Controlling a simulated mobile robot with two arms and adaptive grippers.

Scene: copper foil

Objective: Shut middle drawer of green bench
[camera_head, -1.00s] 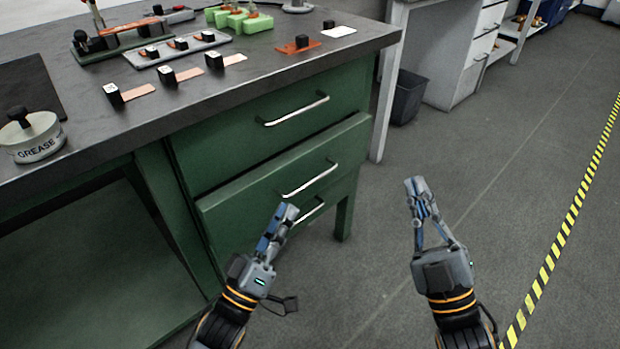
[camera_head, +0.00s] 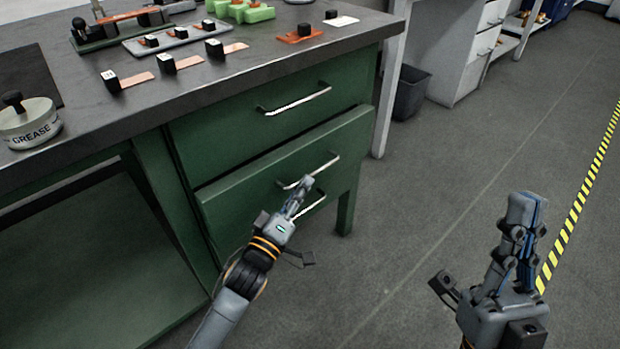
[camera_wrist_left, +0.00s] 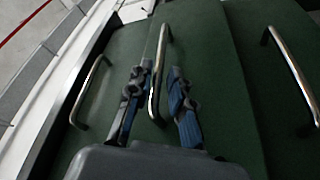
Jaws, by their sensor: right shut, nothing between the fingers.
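The green bench (camera_head: 160,195) has its middle drawer (camera_head: 345,142) pulled out a little, its front standing proud of the drawer above. Its metal handle (camera_head: 328,164) also shows in the left wrist view (camera_wrist_left: 160,62). My left gripper (camera_head: 306,183) is at this handle. In the left wrist view its fingers (camera_wrist_left: 160,72) are apart, one on each side of the handle; I cannot tell whether they touch it. My right gripper (camera_head: 526,198) is shut and empty above the floor, well right of the bench.
The top drawer (camera_head: 230,130) looks closed. The bottom drawer's handle (camera_head: 310,206) is just below my left gripper. The benchtop (camera_head: 70,100) holds a grease tin (camera_head: 28,125) and small parts. A dark bin (camera_head: 410,95) stands behind. The floor right of the bench is clear.

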